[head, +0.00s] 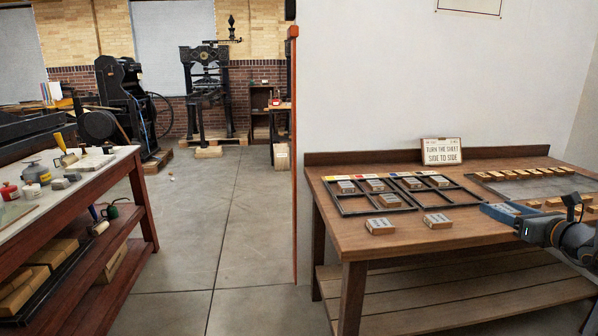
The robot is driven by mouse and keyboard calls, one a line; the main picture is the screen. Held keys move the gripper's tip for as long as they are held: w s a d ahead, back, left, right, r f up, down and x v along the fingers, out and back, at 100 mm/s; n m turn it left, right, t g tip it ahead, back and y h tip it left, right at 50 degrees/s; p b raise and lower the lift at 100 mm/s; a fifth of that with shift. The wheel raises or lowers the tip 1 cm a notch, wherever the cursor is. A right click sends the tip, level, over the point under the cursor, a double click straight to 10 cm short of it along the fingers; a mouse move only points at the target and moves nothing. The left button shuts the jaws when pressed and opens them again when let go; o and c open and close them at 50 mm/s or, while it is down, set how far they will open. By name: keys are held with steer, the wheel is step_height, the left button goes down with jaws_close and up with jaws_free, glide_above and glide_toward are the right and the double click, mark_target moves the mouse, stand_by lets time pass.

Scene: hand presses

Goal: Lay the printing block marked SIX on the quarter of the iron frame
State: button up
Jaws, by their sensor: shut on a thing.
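My gripper (503,211) is at the right over the front of the wooden bench, its blue jaws shut on a small pale printing block (508,208). The marking on it is too small to read. The dark iron frame (389,211) lies flat on the bench to the left of my gripper, split into openings. My gripper is apart from the frame.
Two loose blocks, one left (380,227) and one right (437,221), lie in front of the frame. A grey slab (535,187) with several blocks is at the right. A sign (441,152) reads "TURN THE SHEET SIDE TO SIDE". A cluttered worktable (75,180) stands far left.

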steer(key=shift+s, duration=0.4)
steer(key=shift+s+r, duration=0.1)
steer(key=shift+s, duration=0.05)
steer(key=shift+w, duration=0.2)
steer(key=s+a+f+n+g+y, duration=0.2)
steer(key=a+f+n+y, duration=0.15)
steer(key=a+f, duration=0.75)
steer(key=s+a+f+n+g+y, duration=0.1)
steer(key=a+f+n+g+y, duration=0.35)
steer(key=a, duration=1.05)
steer(key=s+a+f+n+g+y, duration=0.15)
steer(key=a+f+y, duration=0.25)
steer(key=a+f, duration=0.7)
step_height(320, 180, up, 7)
steer(key=s+m+t+h+p, duration=0.2)
steer(key=m+t+h+p, duration=0.2)
steer(key=t+h+p, duration=0.1)
steer(key=shift+a+t+p, duration=0.4)
steer(key=shift+t+p, duration=0.05)
steer(key=shift+t, duration=0.05)
steer(key=shift+s+f+m, duration=0.1)
steer(key=shift+m, duration=0.15)
